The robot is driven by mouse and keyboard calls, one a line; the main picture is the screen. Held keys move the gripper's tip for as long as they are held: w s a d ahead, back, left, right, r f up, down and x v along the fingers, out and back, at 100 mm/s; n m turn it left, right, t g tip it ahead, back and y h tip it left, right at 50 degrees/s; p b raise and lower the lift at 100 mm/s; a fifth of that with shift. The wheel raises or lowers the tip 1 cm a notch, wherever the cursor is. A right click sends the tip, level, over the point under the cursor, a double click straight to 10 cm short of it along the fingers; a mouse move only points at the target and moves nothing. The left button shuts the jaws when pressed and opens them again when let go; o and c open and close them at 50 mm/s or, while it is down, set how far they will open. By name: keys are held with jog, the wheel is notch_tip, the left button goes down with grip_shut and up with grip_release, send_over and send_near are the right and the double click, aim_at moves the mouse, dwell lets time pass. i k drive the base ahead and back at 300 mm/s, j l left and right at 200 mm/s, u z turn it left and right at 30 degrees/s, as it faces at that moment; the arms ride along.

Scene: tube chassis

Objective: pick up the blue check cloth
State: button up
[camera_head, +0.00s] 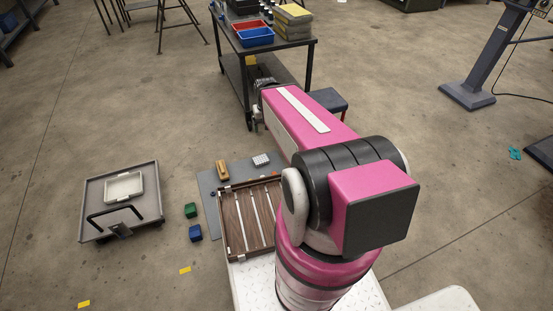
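I cannot make out a blue check cloth for certain in the head view. A small pale piece with a dotted or checked pattern (261,159) lies on the grey mat (208,183) beside my arm, but it is too small to tell what it is. My pink arm rises from the bottom and reaches away towards the workbench, covering part of the floor and mat. My gripper cannot be made out; the arm's far end hides that area.
A wooden slatted tray (233,225) lies left of my arm, with a yellow-brown block (222,170), green block (190,210) and blue block (195,233) nearby. A grey cart (93,195) stands left. A workbench (309,48) with a red bin (248,24) and blue bin (256,37) stands ahead.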

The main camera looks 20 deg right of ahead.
aim_at(259, 161)
jog(key=k+l+z, duration=0.1)
jog(key=l+z, duration=0.65)
